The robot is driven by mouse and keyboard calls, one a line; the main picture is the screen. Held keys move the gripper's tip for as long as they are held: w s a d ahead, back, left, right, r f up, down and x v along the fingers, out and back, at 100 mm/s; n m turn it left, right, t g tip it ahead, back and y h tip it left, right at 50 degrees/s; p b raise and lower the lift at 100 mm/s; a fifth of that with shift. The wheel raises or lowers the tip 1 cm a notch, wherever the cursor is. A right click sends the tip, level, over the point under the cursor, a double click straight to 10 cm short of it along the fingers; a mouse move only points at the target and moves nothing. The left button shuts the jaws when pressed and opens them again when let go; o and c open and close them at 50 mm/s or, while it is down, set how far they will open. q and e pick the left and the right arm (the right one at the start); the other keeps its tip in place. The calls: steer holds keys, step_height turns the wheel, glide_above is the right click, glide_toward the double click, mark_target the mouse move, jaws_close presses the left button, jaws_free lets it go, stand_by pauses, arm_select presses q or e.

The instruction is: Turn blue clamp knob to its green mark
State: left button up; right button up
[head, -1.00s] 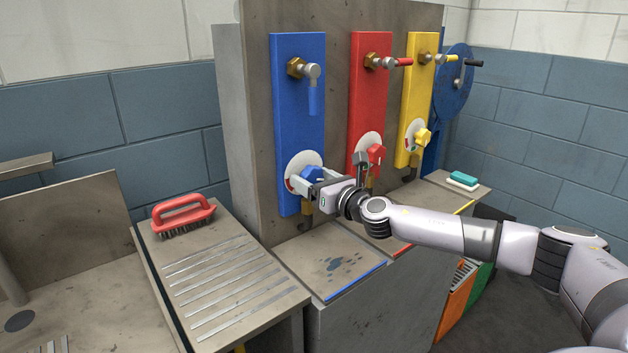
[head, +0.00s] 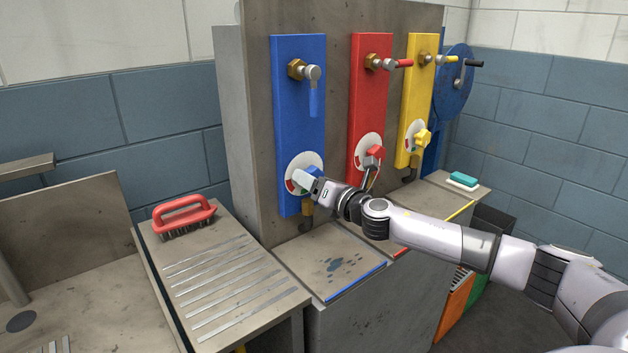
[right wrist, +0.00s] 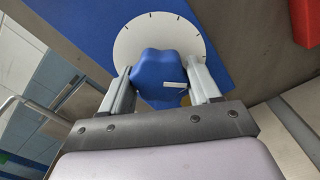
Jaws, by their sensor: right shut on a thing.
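The blue panel (head: 298,110) carries a white round dial (head: 293,167) with a red segment at its left; a little green seems to show beside my gripper. My right gripper (head: 306,180) is at this dial and hides most of the knob in the head view. In the right wrist view, the lobed blue clamp knob (right wrist: 158,68) sits between the two fingers of my right gripper (right wrist: 162,80), which is shut on it. A white pointer line shows on the knob, toward the right finger. The dial (right wrist: 190,40) shows black ticks; its coloured marks are hidden there. My left gripper is not in view.
A blue-handled valve (head: 313,90) is above the dial. The red panel (head: 368,90) with its red knob (head: 376,152) stands close right, and the yellow panel (head: 415,100) beyond. A red brush (head: 183,214) lies on the left bench. A stained ledge (head: 335,262) is below.

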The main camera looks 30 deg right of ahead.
steer(key=m+p, duration=0.1)
steer(key=m, duration=0.3)
steer(key=shift+m, duration=0.4)
steer(key=m+p, duration=0.1)
steer(key=m, duration=0.3)
steer(key=shift+r, duration=0.1)
steer(key=o, duration=1)
steer(key=shift+s+d+b, duration=0.15)
steer(key=shift+s+b, duration=0.05)
steer(key=shift+s, duration=1.6)
steer(key=shift+s+d+b, duration=0.1)
steer(key=shift+s+b, duration=0.1)
steer(key=shift+s, duration=1.55)
